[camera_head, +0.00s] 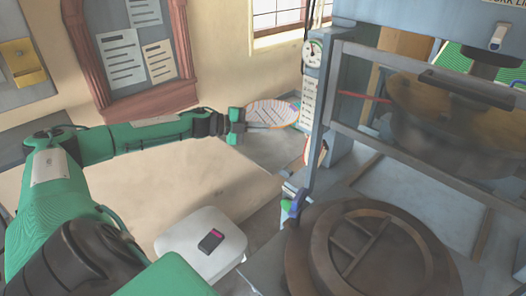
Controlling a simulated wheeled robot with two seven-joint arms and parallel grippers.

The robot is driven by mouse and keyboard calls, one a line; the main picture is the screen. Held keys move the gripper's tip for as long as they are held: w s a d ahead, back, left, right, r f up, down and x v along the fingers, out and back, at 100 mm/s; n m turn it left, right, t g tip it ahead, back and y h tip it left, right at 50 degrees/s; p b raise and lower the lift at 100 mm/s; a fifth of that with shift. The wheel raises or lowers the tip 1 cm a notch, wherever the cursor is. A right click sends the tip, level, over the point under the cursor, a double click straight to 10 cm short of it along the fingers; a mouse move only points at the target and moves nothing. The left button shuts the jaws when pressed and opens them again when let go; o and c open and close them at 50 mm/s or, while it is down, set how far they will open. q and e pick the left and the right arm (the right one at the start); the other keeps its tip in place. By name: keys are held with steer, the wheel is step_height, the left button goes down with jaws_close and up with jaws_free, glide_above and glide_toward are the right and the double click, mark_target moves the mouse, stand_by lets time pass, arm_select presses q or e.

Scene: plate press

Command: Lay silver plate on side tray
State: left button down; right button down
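The silver plate (272,113) is a pale, round, thin disc with fine lines and a reddish rim, in the middle of the head view, left of the press. My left gripper (241,120) is at the plate's left edge and appears shut on it; the fingertips are small here. The plate looks held out over the floor area beside the press. I cannot tell for sure which surface is the side tray. My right gripper does not show.
The press frame (317,125) with a gauge (313,52) stands close to the plate's right. A round brown metal piece (300,258) lies front right. A white rounded stand (183,246) holds a small dark device (211,240). A framed notice board (184,62) hangs behind my arm.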

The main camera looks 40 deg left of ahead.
mark_target(258, 158)
arm_select(q)
step_height(258, 158, down, 10)
steer(key=shift+r, duration=0.1)
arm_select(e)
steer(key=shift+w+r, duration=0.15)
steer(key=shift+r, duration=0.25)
arm_select(q)
steer(key=c, duration=2)
jaws_free()
steer(key=shift+o, duration=0.2)
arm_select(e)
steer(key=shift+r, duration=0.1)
